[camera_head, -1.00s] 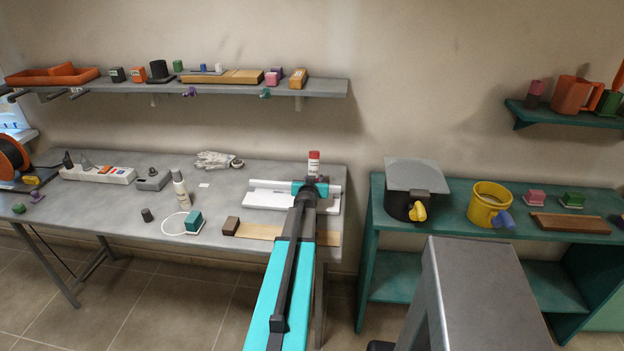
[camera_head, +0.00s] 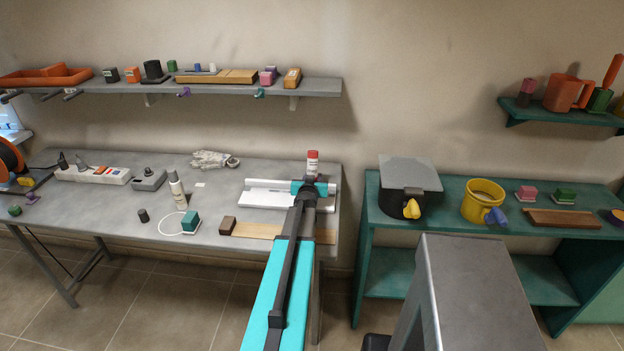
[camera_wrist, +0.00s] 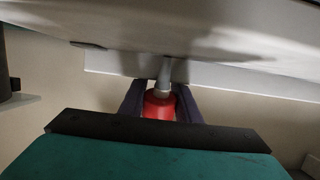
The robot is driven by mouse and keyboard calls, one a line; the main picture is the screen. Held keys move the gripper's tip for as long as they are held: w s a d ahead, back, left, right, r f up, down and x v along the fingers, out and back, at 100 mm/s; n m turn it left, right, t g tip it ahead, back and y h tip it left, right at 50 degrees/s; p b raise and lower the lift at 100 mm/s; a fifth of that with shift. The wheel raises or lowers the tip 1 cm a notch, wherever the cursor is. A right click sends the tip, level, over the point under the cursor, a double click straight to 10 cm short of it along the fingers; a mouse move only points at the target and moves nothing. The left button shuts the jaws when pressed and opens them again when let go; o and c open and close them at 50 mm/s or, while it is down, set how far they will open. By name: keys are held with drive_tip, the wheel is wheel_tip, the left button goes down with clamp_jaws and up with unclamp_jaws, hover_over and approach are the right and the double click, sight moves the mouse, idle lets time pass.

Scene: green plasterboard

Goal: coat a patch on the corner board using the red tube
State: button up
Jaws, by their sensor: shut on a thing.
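The red tube (camera_head: 313,162), with a white label, shows upright just above the end of my arm in the head view. My gripper (camera_wrist: 160,103) is shut on it. In the wrist view, the tube's red shoulder (camera_wrist: 159,107) and pale nozzle sit between the two dark fingers, the nozzle tip at the edge of a pale surface. The white corner board (camera_head: 262,199), a flat part with a raised strip behind, lies on the right of the grey table. My gripper hides part of it. I cannot tell whether the nozzle touches it, and see no clear coating.
A wooden strip with a dark block (camera_head: 228,226) lies in front of the board. A white bottle (camera_head: 177,190) and a teal-topped block (camera_head: 190,222) stand left. A grey shelf (camera_head: 220,87) hangs above. A green bench (camera_head: 450,207) with a yellow mug (camera_head: 483,203) is right.

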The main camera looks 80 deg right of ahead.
drive_tip(key=shift+s+p, duration=0.2)
drive_tip(key=shift+p, duration=0.15)
drive_tip(key=shift+s+r, duration=0.1)
drive_tip(key=shift+s+p, duration=0.4)
drive_tip(key=shift+p, duration=0.55)
drive_tip(key=shift+d, duration=0.1)
drive_tip(key=shift+w+f+b, duration=0.2)
drive_tip(key=shift+b, duration=0.45)
drive_tip(key=shift+w+r+b, duration=0.15)
drive_tip(key=shift+w+b, duration=0.35)
drive_tip(key=shift+b, duration=0.3)
drive_tip(key=shift+w+f+b, duration=0.15)
drive_tip(key=shift+w+b, duration=0.4)
drive_tip(key=shift+b, duration=0.6)
drive_tip(key=shift+w+f+b, duration=0.15)
drive_tip(key=shift+w+b, duration=0.35)
drive_tip(key=shift+b, duration=0.65)
drive_tip(key=shift+w+a+r+b, duration=0.1)
drive_tip(key=shift+w+a+b, duration=0.1)
drive_tip(key=shift+w+b, duration=0.3)
drive_tip(key=shift+r, duration=0.15)
